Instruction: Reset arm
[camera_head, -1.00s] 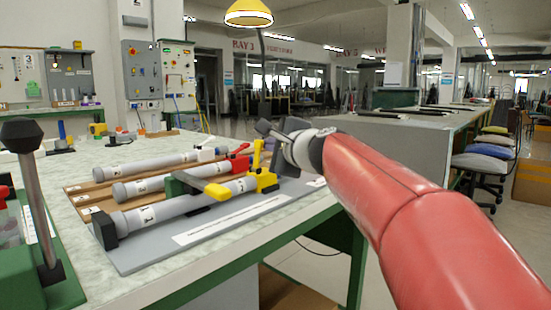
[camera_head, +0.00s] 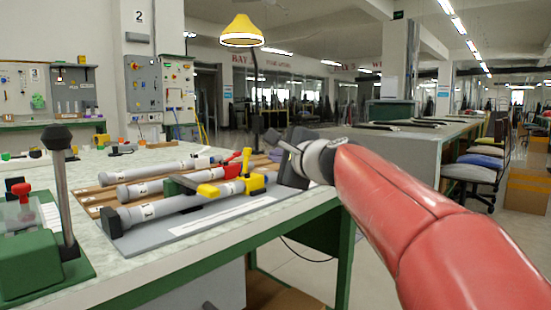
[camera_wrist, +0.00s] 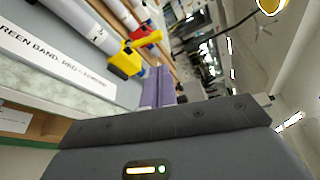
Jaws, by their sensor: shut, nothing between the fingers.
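My gripper (camera_head: 291,157) is at the end of my red arm, at the right end of the rod fixture, in the air near the table's edge. It is shut with nothing in it; its fingertips are hard to make out. In the wrist view the dark gripper body (camera_wrist: 185,125) fills the lower part. Several grey rods lie side by side; the front rod (camera_head: 165,207) rests on a grey plate (camera_head: 185,236) with a yellow clamp (camera_head: 252,184) at its right end. The clamp also shows in the wrist view (camera_wrist: 124,64).
The workbench (camera_head: 215,272) has a pale top and green edge. A green device with a black-knobbed lever (camera_head: 62,190) stands at the left front. A yellow lamp (camera_head: 242,32) hangs above. Stools (camera_head: 470,175) stand right; open floor lies between benches.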

